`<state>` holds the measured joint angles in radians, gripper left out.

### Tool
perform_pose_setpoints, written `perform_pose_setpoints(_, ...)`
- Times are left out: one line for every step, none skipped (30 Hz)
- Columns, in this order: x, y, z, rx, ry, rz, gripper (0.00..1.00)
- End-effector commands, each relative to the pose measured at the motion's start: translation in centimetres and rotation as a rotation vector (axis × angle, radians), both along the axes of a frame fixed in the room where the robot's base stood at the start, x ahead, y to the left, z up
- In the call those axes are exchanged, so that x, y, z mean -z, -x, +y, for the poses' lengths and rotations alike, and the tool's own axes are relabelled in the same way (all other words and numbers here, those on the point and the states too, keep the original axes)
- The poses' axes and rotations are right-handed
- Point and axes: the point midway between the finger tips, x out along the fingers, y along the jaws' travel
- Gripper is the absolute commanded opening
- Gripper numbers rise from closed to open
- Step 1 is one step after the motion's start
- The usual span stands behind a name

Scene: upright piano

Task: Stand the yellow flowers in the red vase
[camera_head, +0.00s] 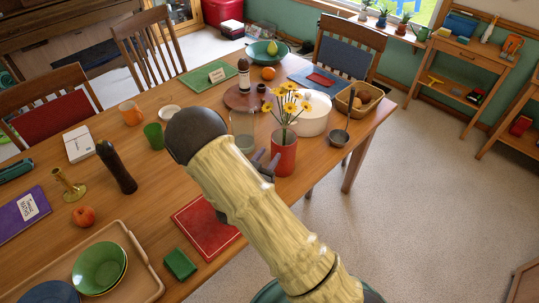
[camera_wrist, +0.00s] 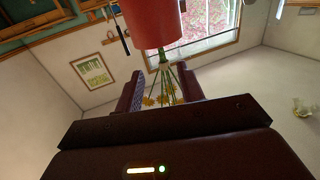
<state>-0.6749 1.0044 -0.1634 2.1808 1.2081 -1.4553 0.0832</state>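The yellow flowers (camera_head: 289,106) stand upright in the red vase (camera_head: 284,155), with their stems inside its mouth and blooms above the rim. The vase is at the table's right front edge. My gripper (camera_head: 265,161) is just left of the vase, below the blooms, with its fingers apart. In the wrist view, which looks upside down, the vase (camera_wrist: 153,22) is at the top and the flowers (camera_wrist: 162,98) hang below it. They appear between the open fingers of my gripper (camera_wrist: 161,90), which do not press on the stems. I cannot tell whether a finger touches the vase.
The wooden table (camera_head: 190,180) is crowded; open floor (camera_head: 430,190) lies to the right.

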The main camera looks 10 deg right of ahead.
Motion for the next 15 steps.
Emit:
perform_pose_setpoints(-0.01,-0.02,-0.01,0.000,0.000,0.000,0.38)
perform_pose_setpoints(-0.01,-0.02,-0.02,0.000,0.000,0.000,0.38)
perform_pose_setpoints(0.00,-0.03,-0.03,0.000,0.000,0.000,0.38)
perform_pose_setpoints(0.00,-0.03,-0.04,0.000,0.000,0.000,0.38)
perform_pose_setpoints(0.00,-0.03,-0.04,0.000,0.000,0.000,0.38)
perform_pose_setpoints(0.00,-0.04,-0.09,0.001,0.000,0.000,0.38)
perform_pose_setpoints(0.00,-0.06,-0.13,0.002,0.000,0.000,0.38)
perform_pose_setpoints(0.00,-0.06,-0.14,0.002,0.000,0.000,0.38)
perform_pose_setpoints(0.00,-0.06,-0.17,0.002,0.000,0.000,0.38)
perform_pose_setpoints(0.00,-0.07,-0.17,0.002,0.000,0.000,0.38)
perform_pose_setpoints(0.00,-0.07,-0.19,0.002,-0.001,0.001,0.38)
perform_pose_setpoints(-0.02,-0.12,-0.21,0.002,-0.005,0.003,0.38)
perform_pose_setpoints(-0.04,-0.18,-0.26,0.000,-0.010,0.007,0.38)
perform_pose_setpoints(-0.06,-0.28,-0.33,-0.002,-0.020,0.015,0.38)
perform_pose_setpoints(-0.11,-0.47,-0.49,-0.006,-0.039,0.030,0.38)
